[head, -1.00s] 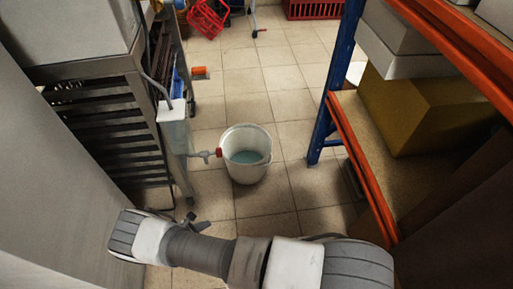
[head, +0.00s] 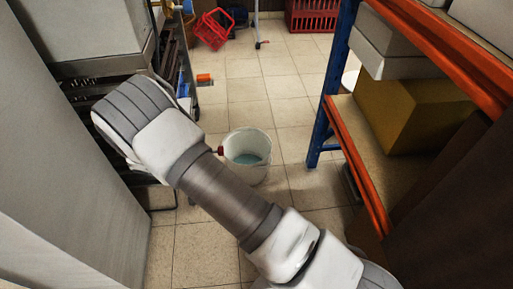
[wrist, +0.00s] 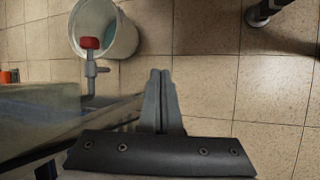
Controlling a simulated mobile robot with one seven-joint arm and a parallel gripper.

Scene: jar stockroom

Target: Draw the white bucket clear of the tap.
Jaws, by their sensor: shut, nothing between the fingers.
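The white bucket (head: 247,157) stands upright on the tiled floor with bluish liquid inside. In the wrist view the bucket (wrist: 122,38) is at the upper left. The tap (wrist: 91,62), grey with a red handle, reaches over the bucket's near rim there. In the head view only the tap's red end (head: 221,150) shows at the bucket's left edge; my arm hides the rest. My gripper (wrist: 160,74) is shut and empty, below and right of the bucket in the wrist view, apart from it. In the head view the gripper is hidden behind my arm.
A blue and orange shelf rack (head: 322,130) with boxes stands close on the right. A slatted metal rack (head: 88,98) stands on the left. Red crates (head: 310,15) lie at the back. The floor beyond and right of the bucket is clear.

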